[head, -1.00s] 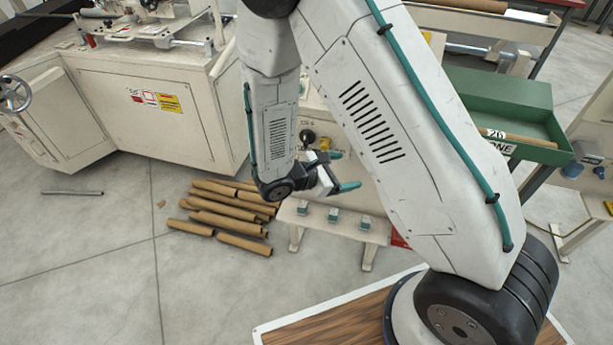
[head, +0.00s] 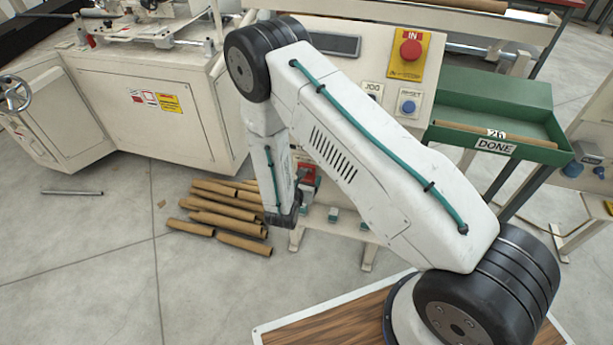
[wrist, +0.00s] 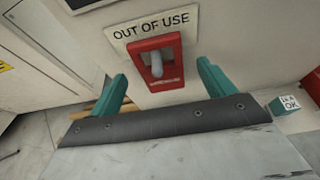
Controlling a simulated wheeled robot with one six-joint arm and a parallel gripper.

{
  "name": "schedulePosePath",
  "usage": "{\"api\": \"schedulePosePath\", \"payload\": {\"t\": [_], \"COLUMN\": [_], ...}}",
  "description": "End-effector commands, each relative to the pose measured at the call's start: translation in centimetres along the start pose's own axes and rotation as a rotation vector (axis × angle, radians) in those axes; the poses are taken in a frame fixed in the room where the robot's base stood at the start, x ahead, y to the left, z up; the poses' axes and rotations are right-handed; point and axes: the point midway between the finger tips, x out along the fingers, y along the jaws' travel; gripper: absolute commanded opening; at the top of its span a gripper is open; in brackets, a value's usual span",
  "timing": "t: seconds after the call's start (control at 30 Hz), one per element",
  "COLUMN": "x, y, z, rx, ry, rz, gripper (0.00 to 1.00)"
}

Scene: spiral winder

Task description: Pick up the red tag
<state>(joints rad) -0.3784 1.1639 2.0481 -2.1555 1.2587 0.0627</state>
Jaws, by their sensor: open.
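The red tag (wrist: 142,75) hangs on a grey peg on the pale machine panel, right under a label reading OUT OF USE (wrist: 152,27). A red patch that looks like the tag (head: 307,171) shows beside my forearm in the head view. My gripper (wrist: 162,72) is open and faces the panel, one teal finger to each side of the tag's lower part in the wrist view. Nothing is between the fingers that I can see held, and whether they touch the tag is unclear. In the head view my arm hides most of the gripper.
A small teal block marked OK (wrist: 288,106) is right of the gripper; similar blocks (head: 333,214) stand on a low shelf. Brown tubes (head: 225,216) lie on the floor at left. A control panel (head: 350,75) and a green DONE tray (head: 500,105) stand behind my arm.

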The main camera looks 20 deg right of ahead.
Motion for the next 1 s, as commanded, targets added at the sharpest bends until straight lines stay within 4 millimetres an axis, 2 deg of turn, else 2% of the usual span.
{"api": "schedulePosePath", "payload": {"t": [0.03,0.17,0.4,0.57,0.6,0.67,1.0], "x": [0.8,1.9,2.0,2.0,2.0,2.0,1.9], "y": [-0.1,0.0,0.0,0.0,0.0,0.0,0.0], "z": [0.0,0.0,0.0,0.0,0.0,0.0,0.5], "rx": [0.001,0.001,0.0,0.0,0.0,0.0,0.001], "ry": [0.0,0.0,0.0,0.0,0.0,-0.001,-0.001], "rz": [-0.002,-0.001,0.0,0.0,0.0,0.0,0.0], "gripper": [0.82,0.82,0.82,0.37,0.33,0.29,0.29]}}
